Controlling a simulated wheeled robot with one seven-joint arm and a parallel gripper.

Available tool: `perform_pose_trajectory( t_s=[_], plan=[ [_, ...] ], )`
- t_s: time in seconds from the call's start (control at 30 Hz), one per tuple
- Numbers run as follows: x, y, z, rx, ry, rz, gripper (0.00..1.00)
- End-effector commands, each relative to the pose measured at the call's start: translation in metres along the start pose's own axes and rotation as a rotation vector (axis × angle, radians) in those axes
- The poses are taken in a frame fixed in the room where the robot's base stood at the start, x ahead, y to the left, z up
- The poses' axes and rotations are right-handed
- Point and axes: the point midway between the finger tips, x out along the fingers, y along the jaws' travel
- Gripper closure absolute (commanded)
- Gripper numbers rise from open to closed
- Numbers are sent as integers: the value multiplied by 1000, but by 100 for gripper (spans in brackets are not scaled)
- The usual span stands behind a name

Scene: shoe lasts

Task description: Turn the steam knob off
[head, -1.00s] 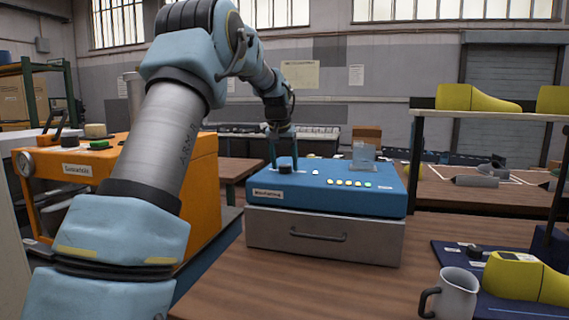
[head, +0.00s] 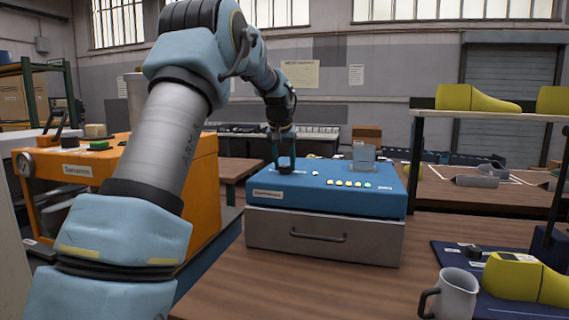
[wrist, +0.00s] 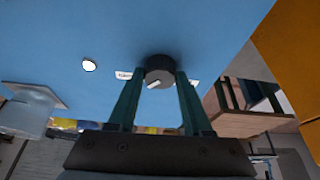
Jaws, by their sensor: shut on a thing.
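A dark round knob (head: 287,169) sits on top of the blue machine (head: 380,203), near its left end. In the wrist view the knob (wrist: 159,66) has a white pointer mark on its face. My gripper (head: 283,160) points down at it, and its dark green fingers stand on either side of the knob. In the wrist view my gripper (wrist: 160,77) is shut on the knob, with one fingertip against each side. The small print beside the knob is partly hidden by the fingers and too small to read.
A grey mug (head: 457,293) stands at front right. The wooden table front (head: 300,285) is clear.

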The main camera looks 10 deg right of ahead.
Motion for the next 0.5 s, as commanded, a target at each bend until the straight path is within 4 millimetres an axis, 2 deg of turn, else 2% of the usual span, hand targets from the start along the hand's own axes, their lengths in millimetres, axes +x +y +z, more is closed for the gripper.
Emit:
perform_pose_trajectory(
  t_s=[0.5],
  plan=[
    [-3, 4, -3, -373, 2, -157, 100]
  ],
)
